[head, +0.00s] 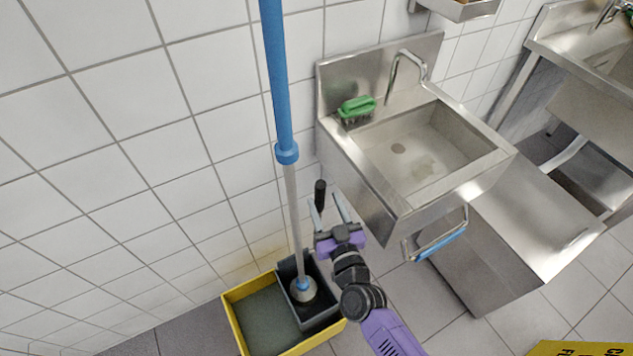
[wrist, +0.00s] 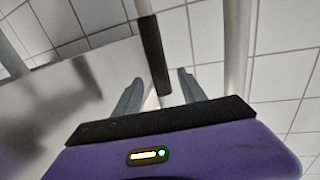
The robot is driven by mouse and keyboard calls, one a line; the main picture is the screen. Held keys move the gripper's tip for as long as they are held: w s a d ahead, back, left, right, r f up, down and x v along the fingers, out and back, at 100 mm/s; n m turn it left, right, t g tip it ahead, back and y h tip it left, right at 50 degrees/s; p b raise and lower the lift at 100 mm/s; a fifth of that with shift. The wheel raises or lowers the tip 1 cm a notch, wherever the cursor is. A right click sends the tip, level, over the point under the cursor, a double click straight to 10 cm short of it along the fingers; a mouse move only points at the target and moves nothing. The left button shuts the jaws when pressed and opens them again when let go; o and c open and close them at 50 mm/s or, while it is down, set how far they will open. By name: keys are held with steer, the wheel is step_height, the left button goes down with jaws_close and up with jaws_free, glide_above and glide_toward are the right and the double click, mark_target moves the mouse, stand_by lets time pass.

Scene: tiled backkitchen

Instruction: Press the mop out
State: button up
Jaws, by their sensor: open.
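The mop stands in the bucket, with a blue upper handle (head: 276,70) and a grey lower pole (head: 293,205). Its foot (head: 303,289) is inside the dark grey wringer (head: 322,318), which sits in the right part of the yellow bucket (head: 234,317). The mop head is mostly hidden. A black lever grip (head: 320,189) stands up beside the pole, and it also shows in the wrist view (wrist: 153,55). My gripper (head: 326,202) is open.
A steel sink (head: 425,140) with a green brush (head: 356,107) is on the wall to the right. Its front bar has a blue grip (head: 441,246). A steel cabinet (head: 530,220) stands beyond it. The tiled wall is close behind the bucket. A yellow item (head: 580,348) is at bottom right.

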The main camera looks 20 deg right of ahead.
steer(key=w+b, duration=0.2)
steer(key=w, duration=0.5)
steer(key=shift+w+d, duration=0.25)
steer(key=shift+d, duration=0.1)
jaws_close()
stand_by(1.1)
